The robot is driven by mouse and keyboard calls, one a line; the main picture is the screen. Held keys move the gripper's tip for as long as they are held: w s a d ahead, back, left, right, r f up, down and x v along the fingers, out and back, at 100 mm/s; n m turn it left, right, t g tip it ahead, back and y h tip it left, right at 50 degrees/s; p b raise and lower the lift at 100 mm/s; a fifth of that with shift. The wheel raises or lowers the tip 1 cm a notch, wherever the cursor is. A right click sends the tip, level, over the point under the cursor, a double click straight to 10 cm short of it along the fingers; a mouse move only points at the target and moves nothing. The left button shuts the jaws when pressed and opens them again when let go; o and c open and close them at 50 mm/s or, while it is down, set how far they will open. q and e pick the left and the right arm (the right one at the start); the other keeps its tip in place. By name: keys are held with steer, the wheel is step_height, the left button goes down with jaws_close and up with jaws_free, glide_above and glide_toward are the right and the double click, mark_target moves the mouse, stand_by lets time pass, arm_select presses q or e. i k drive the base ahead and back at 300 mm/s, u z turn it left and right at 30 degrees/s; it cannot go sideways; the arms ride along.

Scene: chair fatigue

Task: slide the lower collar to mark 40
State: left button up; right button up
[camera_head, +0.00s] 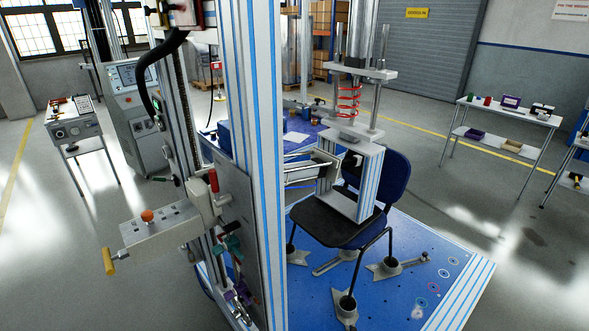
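A tall white column with blue stripes (254,150) stands close in front of me. A pale block with a red lever (207,192) sits on its left side. Below it are a teal clamp-like part (231,246) and a small purple part (243,291), low on the same side. I cannot tell which of these, if any, is the lower collar. No number or mark 40 is readable on the column. Neither of my grippers can be made out in this view.
A grey control box with an orange button (147,215) and a yellow handle (108,262) juts left from the column. A chair (322,218) stands clamped on a blue base plate (455,248) under a press. A side table (520,121) stands right. Floor at the lower left is clear.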

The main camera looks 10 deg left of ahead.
mark_target(243, 288)
steer(key=u, duration=1.05)
steer(key=k, duration=1)
steer(key=z, duration=1.3)
steer(key=i, duration=0.5)
